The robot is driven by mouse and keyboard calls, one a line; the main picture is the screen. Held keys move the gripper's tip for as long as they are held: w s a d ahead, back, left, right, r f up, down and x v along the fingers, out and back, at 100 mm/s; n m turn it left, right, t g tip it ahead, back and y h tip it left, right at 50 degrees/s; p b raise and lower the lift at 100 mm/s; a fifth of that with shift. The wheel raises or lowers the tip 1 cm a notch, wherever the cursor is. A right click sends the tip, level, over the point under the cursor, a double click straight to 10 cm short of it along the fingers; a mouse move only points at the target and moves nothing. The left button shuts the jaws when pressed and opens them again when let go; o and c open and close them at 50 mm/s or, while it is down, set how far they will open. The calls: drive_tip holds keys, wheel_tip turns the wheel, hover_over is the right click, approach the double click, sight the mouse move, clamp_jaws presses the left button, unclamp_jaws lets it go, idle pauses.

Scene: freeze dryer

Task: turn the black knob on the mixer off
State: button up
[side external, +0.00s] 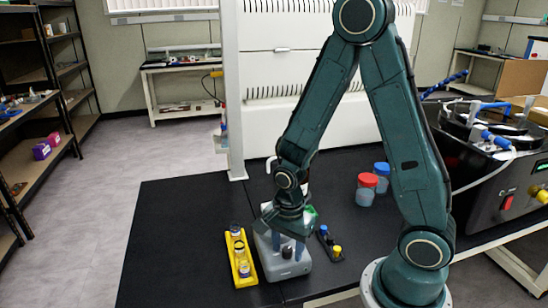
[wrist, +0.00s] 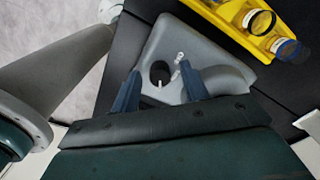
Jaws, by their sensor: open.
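The mixer (side external: 268,264) is a grey box-like device on the black bench mat, below my gripper. It also shows in the wrist view (wrist: 225,55). Its round black knob (side external: 287,253) faces the side camera; in the wrist view the knob (wrist: 159,70) has a small white mark at its lower edge. A small metallic switch-like part (wrist: 180,57) sits beside it. My gripper (side external: 288,243) is open, pointing down over the mixer, with its blue fingers on either side of the knob. In the wrist view the gripper (wrist: 160,88) holds nothing; I cannot tell whether a finger touches the knob.
A yellow rack (side external: 242,262) with several vials stands just left of the mixer. A small dark rack (side external: 328,243) with blue- and yellow-capped vials is close on its right. Red- and blue-capped bottles (side external: 366,190) stand farther back. The mat's left part (side external: 175,235) is clear.

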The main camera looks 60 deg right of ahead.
clamp_jaws()
drive_tip(key=shift+n, duration=0.5)
drive_tip(key=n, duration=2.3)
idle(0.4)
